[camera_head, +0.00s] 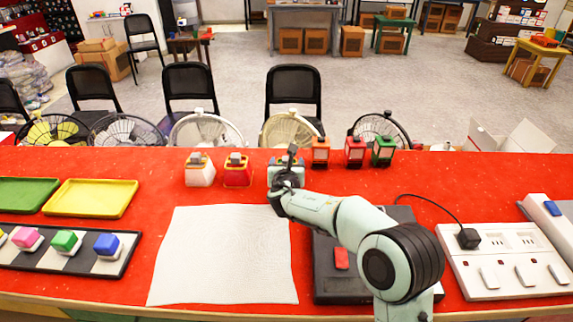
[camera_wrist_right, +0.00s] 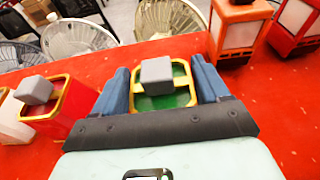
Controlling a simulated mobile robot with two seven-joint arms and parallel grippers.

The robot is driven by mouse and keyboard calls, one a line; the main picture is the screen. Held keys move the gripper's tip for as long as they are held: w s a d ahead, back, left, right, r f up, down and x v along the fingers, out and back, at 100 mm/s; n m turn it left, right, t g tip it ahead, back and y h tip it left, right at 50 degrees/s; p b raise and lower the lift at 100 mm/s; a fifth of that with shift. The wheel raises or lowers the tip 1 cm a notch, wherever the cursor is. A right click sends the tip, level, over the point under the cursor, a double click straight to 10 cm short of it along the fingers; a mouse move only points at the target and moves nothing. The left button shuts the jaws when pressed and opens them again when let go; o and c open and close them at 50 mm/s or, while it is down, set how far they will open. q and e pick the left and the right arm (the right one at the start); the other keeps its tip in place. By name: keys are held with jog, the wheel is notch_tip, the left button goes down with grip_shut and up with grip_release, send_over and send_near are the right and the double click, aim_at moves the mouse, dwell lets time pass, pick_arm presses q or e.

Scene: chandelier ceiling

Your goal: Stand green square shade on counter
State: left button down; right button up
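The green square shade (camera_wrist_right: 181,98) has a yellow rim and a grey block on top. In the wrist view it sits between the two blue fingers of my right gripper (camera_wrist_right: 162,86), which press against its sides. In the head view my right gripper (camera_head: 285,165) is at the far part of the red counter (camera_head: 130,163), and it hides most of the shade. The shade looks upright, in line with a white shade (camera_head: 199,173) and a red shade (camera_head: 237,173) on its left. I cannot tell whether its base touches the counter. My left gripper is not in view.
Orange, red and green lanterns (camera_head: 320,152) stand close on the right. A white sheet (camera_head: 225,258), a black box (camera_head: 327,288), a power strip (camera_head: 505,255) and trays (camera_head: 92,198) lie nearer. The counter's far edge is just beyond, with fans behind it.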

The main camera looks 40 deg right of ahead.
jog(key=o, duration=0.4)
jog(key=shift+c, duration=0.2)
jog(key=shift+s+a+r, duration=0.2)
jog(key=shift+a+r, duration=0.05)
jog(key=shift+r, duration=0.1)
jog(key=v, duration=1.1)
jog(key=shift+s+p, duration=0.15)
jog(key=shift+p, duration=0.3)
